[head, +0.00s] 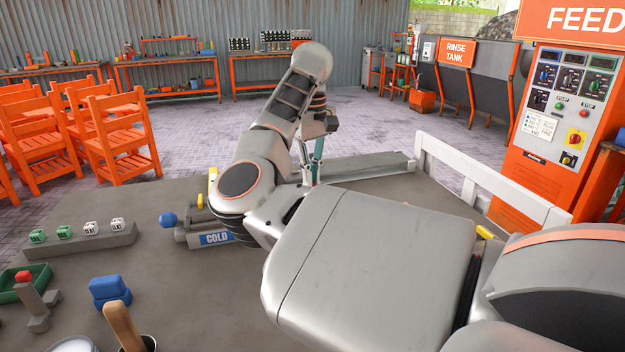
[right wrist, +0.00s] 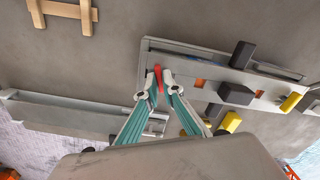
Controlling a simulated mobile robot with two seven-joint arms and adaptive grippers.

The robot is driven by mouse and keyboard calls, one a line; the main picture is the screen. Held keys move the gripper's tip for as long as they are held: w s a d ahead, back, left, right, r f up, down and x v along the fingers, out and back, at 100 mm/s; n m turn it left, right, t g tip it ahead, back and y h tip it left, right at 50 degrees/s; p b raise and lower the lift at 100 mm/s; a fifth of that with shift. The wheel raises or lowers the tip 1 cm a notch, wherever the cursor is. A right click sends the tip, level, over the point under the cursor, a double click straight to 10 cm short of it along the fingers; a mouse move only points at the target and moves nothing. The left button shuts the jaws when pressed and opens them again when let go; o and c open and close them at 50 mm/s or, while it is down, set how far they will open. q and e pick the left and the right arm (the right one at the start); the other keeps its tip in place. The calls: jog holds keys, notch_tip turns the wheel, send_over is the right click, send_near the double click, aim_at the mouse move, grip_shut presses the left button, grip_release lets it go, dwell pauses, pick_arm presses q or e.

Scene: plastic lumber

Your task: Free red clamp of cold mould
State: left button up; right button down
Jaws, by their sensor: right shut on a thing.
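The cold mould (head: 185,236), with a blue COLD label (head: 216,239), sits on the grey table; my right arm hides much of it in the head view. In the right wrist view a long grey mould body (right wrist: 205,58) carries dark blocks and yellow and orange parts. The red clamp (right wrist: 158,73) is a narrow red piece at the mould's near left end. My right gripper (right wrist: 158,79) is shut on it, with the red showing between the fingertips. In the head view my right gripper (head: 317,163) points down beyond my forearm, its tips hidden. My left gripper is not in view.
A grey rail (head: 80,242) bears several green and white dice. A blue block (head: 110,290), a red-tipped grey piece (head: 24,284) and a wooden handle (head: 122,325) stand at front left. A white guard rail (head: 490,180) edges the table's right side.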

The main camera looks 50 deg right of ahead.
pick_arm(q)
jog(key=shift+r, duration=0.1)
pick_arm(e)
jog(key=shift+f, duration=0.1)
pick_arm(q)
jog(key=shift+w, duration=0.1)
pick_arm(e)
jog(key=shift+n, duration=0.4)
jog(key=shift+n+p, duration=1.2)
jog(key=shift+n, duration=0.6)
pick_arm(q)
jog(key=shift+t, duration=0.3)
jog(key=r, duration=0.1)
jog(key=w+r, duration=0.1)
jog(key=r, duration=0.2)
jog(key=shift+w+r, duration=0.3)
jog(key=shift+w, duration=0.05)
pick_arm(e)
jog(key=shift+n, duration=0.3)
